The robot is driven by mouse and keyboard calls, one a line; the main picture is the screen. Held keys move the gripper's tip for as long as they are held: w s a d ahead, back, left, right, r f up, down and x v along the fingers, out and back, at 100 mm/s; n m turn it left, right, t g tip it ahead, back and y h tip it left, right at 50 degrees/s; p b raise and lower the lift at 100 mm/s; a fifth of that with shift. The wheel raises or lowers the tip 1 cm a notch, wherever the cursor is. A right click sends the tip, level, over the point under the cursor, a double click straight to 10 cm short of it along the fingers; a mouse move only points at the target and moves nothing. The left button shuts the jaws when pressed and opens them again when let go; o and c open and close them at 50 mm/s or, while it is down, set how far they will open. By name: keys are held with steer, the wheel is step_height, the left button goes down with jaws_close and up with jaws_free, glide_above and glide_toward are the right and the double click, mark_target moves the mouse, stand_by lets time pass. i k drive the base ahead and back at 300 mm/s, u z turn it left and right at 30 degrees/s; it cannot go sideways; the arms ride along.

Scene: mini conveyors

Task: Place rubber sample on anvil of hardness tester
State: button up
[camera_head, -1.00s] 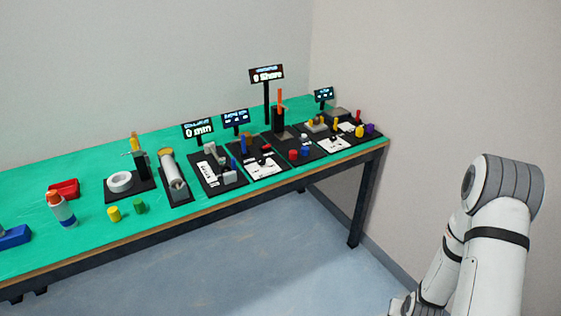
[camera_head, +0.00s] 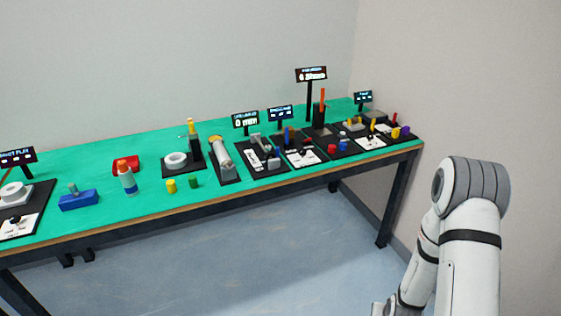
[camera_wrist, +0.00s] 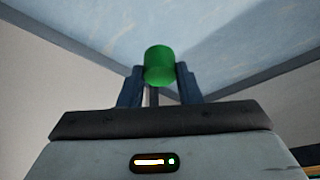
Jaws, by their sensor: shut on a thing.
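My gripper (camera_wrist: 160,85) is shut on a green cylinder (camera_wrist: 160,62), which sits upright between the two fingers in the wrist view. The cylinder is held in the air, with the floor behind it and well away from the table. The gripper is outside the head view. The hardness tester (camera_head: 319,110) stands toward the far right end of the green table, a dark stand with an orange upright part. Its sign (camera_head: 311,75) reads "0 Shore". Its anvil is too small to make out.
On the table (camera_head: 95,170) stand another green cylinder (camera_head: 193,182), a yellow cylinder (camera_head: 171,186), a glue-like bottle (camera_head: 127,178) and a blue block (camera_head: 78,200). Red and blue cylinders (camera_head: 332,149) stand before the tester. Floor (camera_head: 250,260) in front is clear.

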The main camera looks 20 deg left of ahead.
mark_target(324, 132)
steer(key=u, duration=1.35)
steer(key=i, duration=1)
steer(key=u, duration=0.15)
